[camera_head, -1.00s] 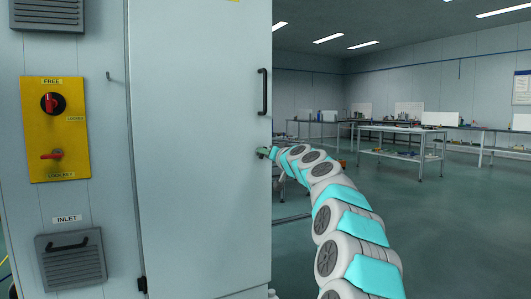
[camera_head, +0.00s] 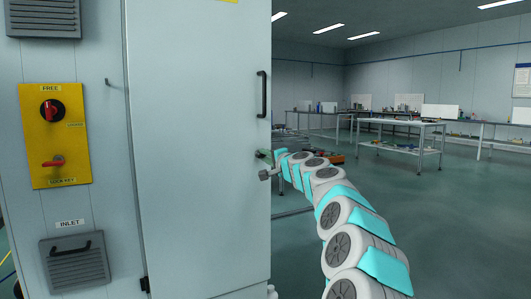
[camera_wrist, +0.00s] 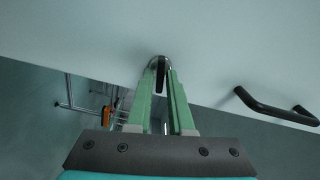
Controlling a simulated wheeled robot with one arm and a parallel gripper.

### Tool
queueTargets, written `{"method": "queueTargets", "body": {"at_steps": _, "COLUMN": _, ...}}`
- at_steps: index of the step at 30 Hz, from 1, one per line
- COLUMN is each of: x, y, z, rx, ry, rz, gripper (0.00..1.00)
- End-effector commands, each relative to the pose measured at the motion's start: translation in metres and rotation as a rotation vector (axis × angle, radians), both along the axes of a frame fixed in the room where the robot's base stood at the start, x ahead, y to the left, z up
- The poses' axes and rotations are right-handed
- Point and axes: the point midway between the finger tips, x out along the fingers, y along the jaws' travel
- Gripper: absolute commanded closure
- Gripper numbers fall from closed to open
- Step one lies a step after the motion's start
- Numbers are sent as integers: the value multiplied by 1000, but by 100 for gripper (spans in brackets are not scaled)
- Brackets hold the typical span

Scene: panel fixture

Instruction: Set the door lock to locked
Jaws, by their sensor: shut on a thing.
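A small dark turn piece (camera_wrist: 160,70) on a round metal seat is at the edge of the pale door (camera_head: 200,130). In the wrist view, my gripper (camera_wrist: 160,82) has its green fingers shut on either side of the turn piece. In the head view my gripper (camera_head: 265,156) is at the door's right edge, below the black handle (camera_head: 262,94). On the yellow panel (camera_head: 73,134), a red rotary switch (camera_head: 51,111) stands about upright, toward the FREE label. A red lever (camera_head: 53,163) lies about level above the lower label, which reads roughly LOCK KEY.
The black handle (camera_wrist: 275,107) is right of my fingers in the wrist view. A small hook (camera_head: 107,82) and a vent with a dark handle (camera_head: 75,262) are on the cabinet's left wall. Open floor (camera_head: 455,230) and workbenches (camera_head: 400,125) lie to the right.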

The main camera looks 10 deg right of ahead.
Motion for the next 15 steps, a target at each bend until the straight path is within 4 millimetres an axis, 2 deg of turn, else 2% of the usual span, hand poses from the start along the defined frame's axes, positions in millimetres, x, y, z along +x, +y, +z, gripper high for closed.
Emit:
{"method": "queueTargets", "body": {"at_steps": 6, "x": 0, "y": 0, "z": 1, "rx": 118, "ry": 38, "rz": 1, "gripper": 100}}
{"method": "queueTargets", "body": {"at_steps": 15, "x": 0, "y": -1, "z": -1, "rx": 197, "ry": 64, "rz": -1, "gripper": 100}}
